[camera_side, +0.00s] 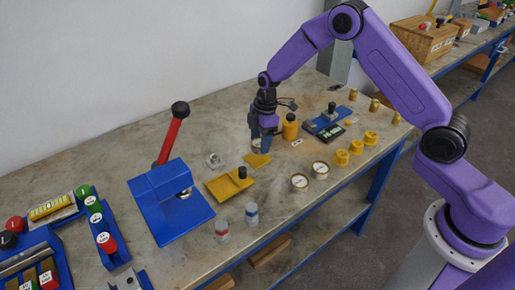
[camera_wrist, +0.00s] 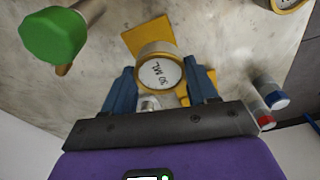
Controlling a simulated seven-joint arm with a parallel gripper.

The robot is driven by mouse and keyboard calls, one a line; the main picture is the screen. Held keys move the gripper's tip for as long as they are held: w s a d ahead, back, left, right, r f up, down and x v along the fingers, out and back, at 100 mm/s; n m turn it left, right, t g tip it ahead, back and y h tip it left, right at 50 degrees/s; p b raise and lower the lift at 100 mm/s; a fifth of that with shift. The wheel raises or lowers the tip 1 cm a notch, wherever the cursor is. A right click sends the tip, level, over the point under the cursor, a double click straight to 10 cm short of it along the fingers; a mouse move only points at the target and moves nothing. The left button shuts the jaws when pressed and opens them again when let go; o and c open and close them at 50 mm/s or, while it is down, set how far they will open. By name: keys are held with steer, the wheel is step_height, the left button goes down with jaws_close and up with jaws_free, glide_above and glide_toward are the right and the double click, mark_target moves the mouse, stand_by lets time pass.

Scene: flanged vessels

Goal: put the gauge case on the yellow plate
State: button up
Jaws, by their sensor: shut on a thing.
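My gripper (camera_wrist: 160,82) is shut on the gauge case (camera_wrist: 160,70), a round brass-rimmed piece with a white face lettered "30 ML". In the side view my gripper (camera_side: 263,133) points down over the bench, and the held case is mostly hidden by the fingers. The small yellow plate (camera_side: 257,160) lies flat on the bench just below and in front of the fingers. In the wrist view the yellow plate (camera_wrist: 147,36) shows beyond the case, partly covered by it. The case appears above the plate; the exact gap cannot be told.
A yellow fixture with a black knob (camera_side: 223,188) and a blue press with a red lever (camera_side: 178,215) stand to the left.

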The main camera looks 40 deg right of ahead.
mark_target(257, 148)
steer(key=shift+w+a+f, duration=0.1)
steer(key=shift+w+f, duration=0.45)
steer(key=shift+f, duration=1.65)
steer(key=shift+f, duration=0.15)
steer(key=o, duration=1.2)
steer(key=shift+c, duration=0.2)
steer(key=r, duration=0.4)
steer(key=d+r, duration=0.1)
steer(key=r, duration=0.7)
steer(key=shift+s+d+r, duration=0.15)
